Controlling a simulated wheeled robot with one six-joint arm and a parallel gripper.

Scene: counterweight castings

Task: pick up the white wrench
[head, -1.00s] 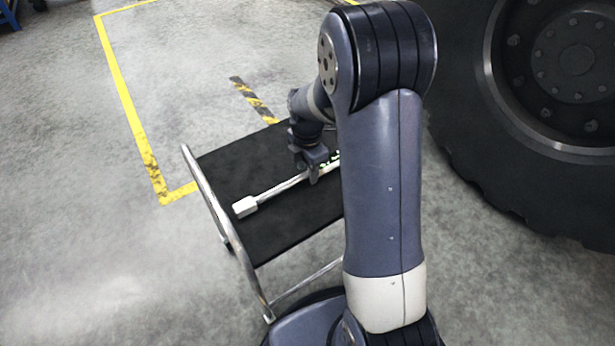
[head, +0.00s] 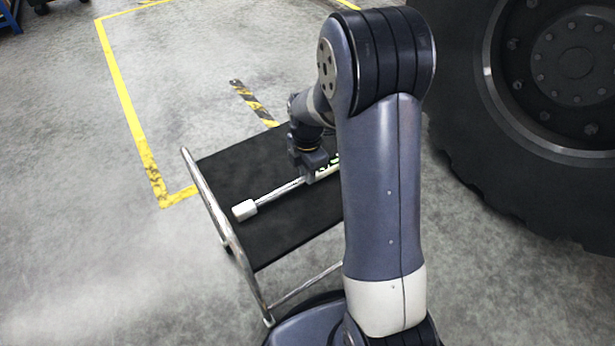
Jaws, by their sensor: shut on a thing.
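The white wrench (head: 272,195) has a pale block-like end at the left and a long thin silvery shaft. It lies along the black top of a cart (head: 270,230), slanting up to the right. My gripper (head: 311,177) is shut on the wrench's shaft, toward its right end. Green and white marks show just right of the gripper. The far right end of the wrench is hidden behind my arm. I cannot tell whether the wrench touches the cart top or is slightly above it.
The cart has a chrome tube handle (head: 213,200) at its left. A huge black tyre (head: 470,150) stands close on the right. Yellow floor lines (head: 125,100) and a black-yellow strip (head: 253,103) lie behind the cart. The floor at left is clear.

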